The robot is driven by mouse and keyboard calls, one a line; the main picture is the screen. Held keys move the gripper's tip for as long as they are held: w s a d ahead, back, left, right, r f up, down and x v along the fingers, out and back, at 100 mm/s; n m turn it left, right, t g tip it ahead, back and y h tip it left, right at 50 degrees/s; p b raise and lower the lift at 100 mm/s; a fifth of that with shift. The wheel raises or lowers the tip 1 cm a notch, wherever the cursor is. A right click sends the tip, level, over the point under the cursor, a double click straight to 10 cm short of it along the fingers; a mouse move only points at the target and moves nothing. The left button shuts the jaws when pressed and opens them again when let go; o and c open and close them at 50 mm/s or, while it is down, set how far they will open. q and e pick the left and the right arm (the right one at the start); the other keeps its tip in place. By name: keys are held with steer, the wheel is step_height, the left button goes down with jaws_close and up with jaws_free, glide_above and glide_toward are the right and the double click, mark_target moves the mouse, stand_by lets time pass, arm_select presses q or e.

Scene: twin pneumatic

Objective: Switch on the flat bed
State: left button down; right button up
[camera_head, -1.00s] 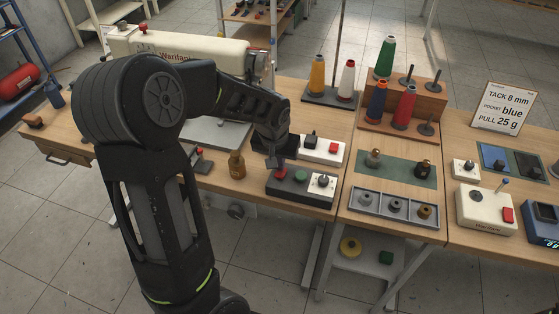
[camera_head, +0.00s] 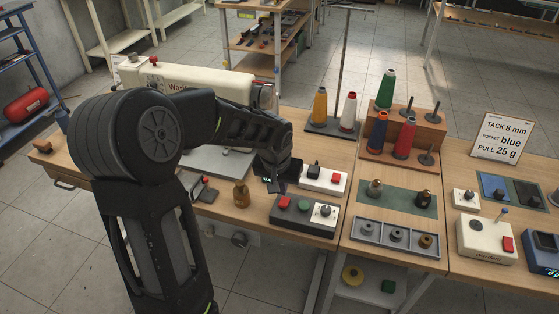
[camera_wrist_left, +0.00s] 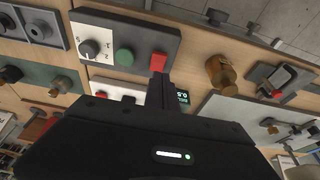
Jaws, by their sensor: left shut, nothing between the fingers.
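The flat bed is the cream sewing machine (camera_head: 185,80) at the back left, partly hidden behind my left arm. In front of it lies a dark control box (camera_head: 296,222) with a red button (camera_head: 284,202), a green button (camera_head: 303,204) and a dial (camera_head: 325,210). My left gripper (camera_head: 277,187) is shut and empty, at the red button's far edge. In the left wrist view its fingertips (camera_wrist_left: 160,78) reach the edge of the red button (camera_wrist_left: 158,62); I cannot tell whether they touch. My right gripper is out of view.
A white box (camera_head: 322,181) with a black switch and red button sits just behind. A small display (camera_wrist_left: 183,97) is beside the fingers. Thread cones and a grey tray (camera_head: 394,250) are to the right.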

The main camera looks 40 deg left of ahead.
mark_target(280, 205)
arm_select(q)
step_height(280, 205, up, 10)
steer(key=b, duration=0.1)
steer(key=shift+s+d+r+b, duration=0.15)
steer(key=shift+s+r+b, duration=0.1)
steer(key=shift+s+b, duration=0.1)
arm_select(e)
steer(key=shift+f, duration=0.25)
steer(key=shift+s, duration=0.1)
